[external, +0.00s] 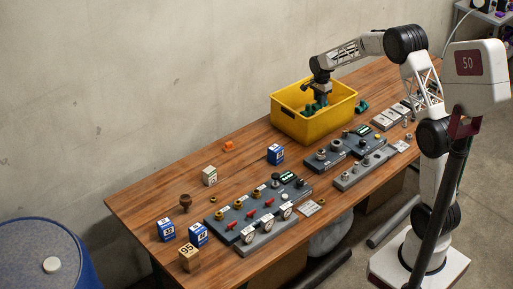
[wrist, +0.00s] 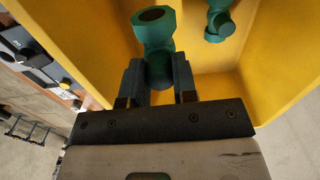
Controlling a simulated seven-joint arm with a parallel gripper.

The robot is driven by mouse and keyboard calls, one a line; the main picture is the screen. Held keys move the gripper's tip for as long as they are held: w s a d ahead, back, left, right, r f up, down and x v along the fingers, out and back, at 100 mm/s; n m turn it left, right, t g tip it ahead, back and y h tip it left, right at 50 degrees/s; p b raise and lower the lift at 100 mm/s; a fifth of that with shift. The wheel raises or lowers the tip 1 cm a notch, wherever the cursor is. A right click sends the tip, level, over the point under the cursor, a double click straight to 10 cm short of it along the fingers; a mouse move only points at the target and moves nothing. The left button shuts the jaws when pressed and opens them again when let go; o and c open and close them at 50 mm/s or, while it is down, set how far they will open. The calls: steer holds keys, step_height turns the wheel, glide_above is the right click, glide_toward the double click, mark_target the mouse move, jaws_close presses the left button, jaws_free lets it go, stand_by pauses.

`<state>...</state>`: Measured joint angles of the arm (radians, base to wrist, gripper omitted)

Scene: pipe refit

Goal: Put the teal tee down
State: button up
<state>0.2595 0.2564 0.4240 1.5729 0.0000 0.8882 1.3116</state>
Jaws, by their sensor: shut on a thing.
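The teal tee (wrist: 156,32) is between the two fingers of my gripper (wrist: 158,72) in the wrist view. The fingers are shut on its body, and its round open end points away from the palm. In the external view, my gripper (external: 318,97) reaches down into the yellow bin (external: 313,127), with the teal tee partly visible below it. Whether the tee touches the bin floor I cannot tell. A second green-teal fitting (wrist: 216,20) lies in the bin, to the right of the held tee in the wrist view.
The bin stands near the table's back edge, its walls close around my gripper. A dark green part (external: 362,105) lies right of the bin. Grey fixture plates (external: 366,172) with fittings stand in front. Blue boxes (external: 275,154) and an orange piece (external: 229,146) stand to the left.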

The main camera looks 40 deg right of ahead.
mark_target(319, 109)
steer(key=shift+f, duration=3.1)
steer(key=shift+f, duration=0.1)
steer(key=shift+f, duration=1.8)
steer(key=shift+f, duration=0.1)
steer(key=o, duration=0.9)
steer(key=shift+o, duration=0.2)
step_height(319, 109, up, 12)
steer(key=shift+r, duration=0.1)
